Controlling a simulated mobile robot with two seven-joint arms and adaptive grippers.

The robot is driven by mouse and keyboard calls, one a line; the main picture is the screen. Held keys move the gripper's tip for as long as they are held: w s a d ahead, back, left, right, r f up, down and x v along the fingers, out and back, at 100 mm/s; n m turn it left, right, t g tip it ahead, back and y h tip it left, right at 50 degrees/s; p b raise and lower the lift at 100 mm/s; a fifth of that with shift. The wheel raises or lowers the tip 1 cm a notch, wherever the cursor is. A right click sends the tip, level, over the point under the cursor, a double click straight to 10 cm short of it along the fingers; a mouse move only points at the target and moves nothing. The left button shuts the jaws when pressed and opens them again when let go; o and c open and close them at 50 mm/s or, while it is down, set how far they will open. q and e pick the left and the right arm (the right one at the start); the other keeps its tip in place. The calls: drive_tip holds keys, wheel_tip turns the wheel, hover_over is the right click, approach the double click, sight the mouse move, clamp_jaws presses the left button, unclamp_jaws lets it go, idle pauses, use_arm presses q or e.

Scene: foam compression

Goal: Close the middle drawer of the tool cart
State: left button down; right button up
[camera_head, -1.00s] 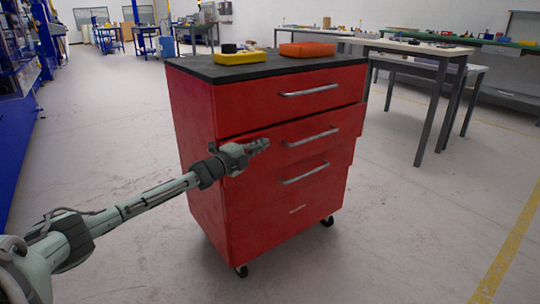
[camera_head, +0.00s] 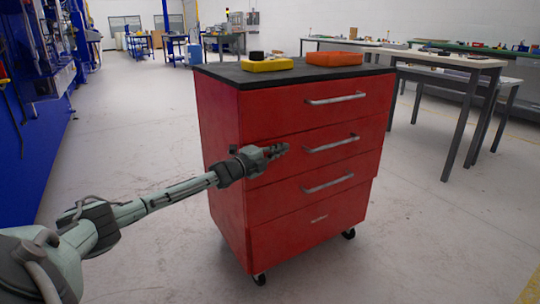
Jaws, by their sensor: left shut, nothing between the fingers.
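The red tool cart (camera_head: 222,150) stands at the centre, with several drawers facing me to the right. The middle drawer (camera_head: 365,140), with its silver handle (camera_head: 330,143), looks about flush with the fronts above and below; I cannot tell whether a small gap is left. My left gripper (camera_head: 284,148) is shut and empty. Its tip is in front of the left part of the middle drawer, left of the handle, hiding some of that front. I cannot tell whether it touches. My right gripper is not in view.
A yellow case (camera_head: 267,65) and an orange case (camera_head: 335,59) lie on the cart's black top (camera_head: 225,72). The cart stands on casters (camera_head: 349,234). Workbenches (camera_head: 450,60) stand at the right back and blue equipment (camera_head: 35,130) at the left. The floor around the cart is clear.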

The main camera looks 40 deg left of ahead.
use_arm(q)
drive_tip(key=s+a, duration=0.1)
drive_tip(key=s, duration=1)
drive_tip(key=shift+s, duration=0.35)
drive_tip(key=shift+a, duration=0.1)
